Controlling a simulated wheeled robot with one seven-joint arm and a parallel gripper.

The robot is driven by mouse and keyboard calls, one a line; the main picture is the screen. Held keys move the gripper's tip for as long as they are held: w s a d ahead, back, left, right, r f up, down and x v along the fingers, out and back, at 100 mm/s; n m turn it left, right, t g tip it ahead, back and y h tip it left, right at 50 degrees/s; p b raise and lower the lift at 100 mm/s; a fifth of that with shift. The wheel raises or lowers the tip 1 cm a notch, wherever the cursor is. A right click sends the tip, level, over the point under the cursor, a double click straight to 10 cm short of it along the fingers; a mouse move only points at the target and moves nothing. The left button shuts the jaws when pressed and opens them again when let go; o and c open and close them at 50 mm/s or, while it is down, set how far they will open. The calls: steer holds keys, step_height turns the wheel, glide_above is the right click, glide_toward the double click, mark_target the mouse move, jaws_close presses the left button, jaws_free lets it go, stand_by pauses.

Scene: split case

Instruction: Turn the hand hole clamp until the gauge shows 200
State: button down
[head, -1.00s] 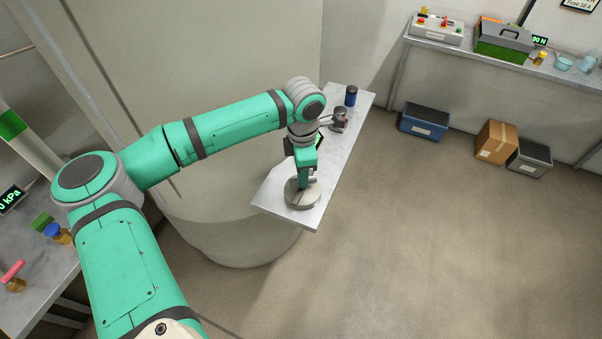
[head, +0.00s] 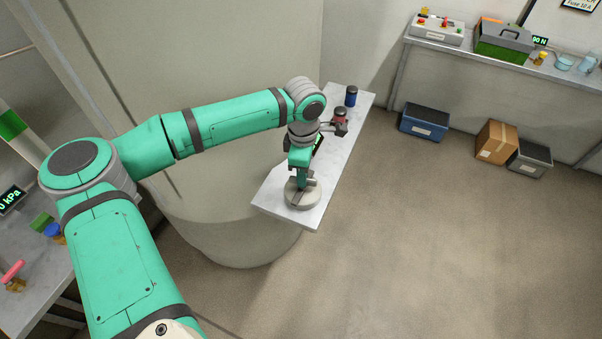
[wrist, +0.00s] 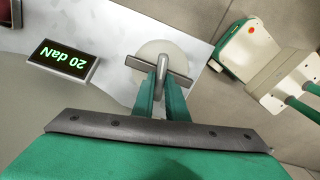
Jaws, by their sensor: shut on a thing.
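The hand hole clamp (head: 313,196) is a round pale grey disc with a grey crossbar handle, near the front end of the narrow shelf. In the wrist view its crossbar (wrist: 137,64) lies slanted across the disc. My gripper (head: 301,182) points down over the clamp. The gauge (wrist: 62,64) is a dark display beside the clamp, reading 20 daN in green. In the head view my wrist hides most of the gauge.
The clamp's shelf (head: 343,150) stands against a large beige tank (head: 235,240). A blue-capped jar (head: 351,96) and a red-and-grey item (head: 340,117) stand farther back on it. Bins (head: 424,121) and a cardboard box (head: 496,142) lie on the floor. Floor to the right is clear.

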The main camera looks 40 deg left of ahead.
steer(key=shift+s+d, duration=0.1)
steer(key=c, duration=1.8)
jaws_free()
steer(key=shift+o, duration=0.2)
steer(key=shift+r, duration=0.2)
step_height(320, 180, up, 10)
steer(key=shift+r, duration=0.2)
